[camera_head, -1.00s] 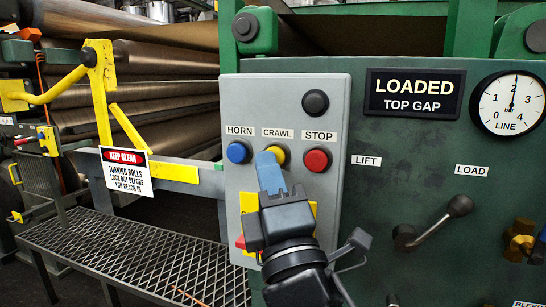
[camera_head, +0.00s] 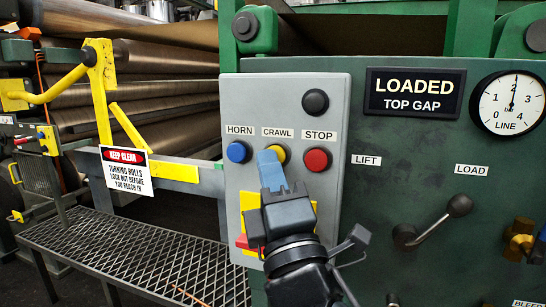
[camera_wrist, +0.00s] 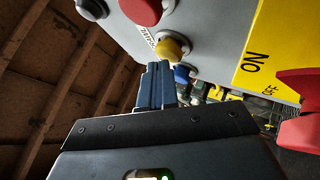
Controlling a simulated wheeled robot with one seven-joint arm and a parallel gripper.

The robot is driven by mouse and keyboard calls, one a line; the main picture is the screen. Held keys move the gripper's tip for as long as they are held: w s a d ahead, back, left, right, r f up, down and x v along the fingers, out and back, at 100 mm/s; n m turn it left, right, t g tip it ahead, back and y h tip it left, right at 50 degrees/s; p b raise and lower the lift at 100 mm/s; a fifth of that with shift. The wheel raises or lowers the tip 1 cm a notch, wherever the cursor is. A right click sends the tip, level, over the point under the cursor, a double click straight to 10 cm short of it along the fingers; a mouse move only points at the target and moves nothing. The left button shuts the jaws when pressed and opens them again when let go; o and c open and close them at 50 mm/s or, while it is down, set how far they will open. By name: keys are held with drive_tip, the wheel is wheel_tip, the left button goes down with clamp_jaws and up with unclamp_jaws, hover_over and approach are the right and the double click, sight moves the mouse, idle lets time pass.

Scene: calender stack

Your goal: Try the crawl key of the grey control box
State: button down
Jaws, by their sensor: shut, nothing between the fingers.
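The grey control box (camera_head: 335,110) faces me with a yellow key under the CRAWL label (camera_head: 278,133). The yellow crawl key (camera_head: 285,152) is partly hidden behind my fingertips in the head view. My gripper (camera_head: 268,160) is shut and empty, its blue fingers pointing at the key. In the wrist view the shut fingers (camera_wrist: 157,70) end just short of or at the yellow key (camera_wrist: 172,48); I cannot tell whether they touch it. The blue horn key (camera_head: 238,152) is to the left and the red stop key (camera_head: 316,159) to the right.
A black knob (camera_head: 315,102) sits above the stop key. A red switch on a yellow plate (camera_head: 249,205) is below, partly behind my gripper. A lever (camera_head: 440,222) and a LINE gauge (camera_head: 511,104) are at right. A sign reads LOADED TOP GAP (camera_head: 414,95).

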drive_tip(key=shift+w+d, duration=0.1)
drive_tip(key=shift+w, duration=0.05)
idle(0.5)
drive_tip(key=shift+s+a, duration=0.35)
drive_tip(key=shift+s, duration=0.55)
drive_tip(key=shift+s+a+b, duration=0.2)
drive_tip(key=shift+s+a, duration=0.1)
drive_tip(key=shift+s, duration=0.5)
drive_tip(key=shift+s+a+b, duration=0.15)
drive_tip(key=shift+s+a, duration=0.1)
drive_tip(key=shift+s, duration=0.5)
drive_tip(key=shift+s+a+b, duration=0.2)
drive_tip(key=shift+s+a, duration=0.1)
drive_tip(key=shift+s, duration=0.5)
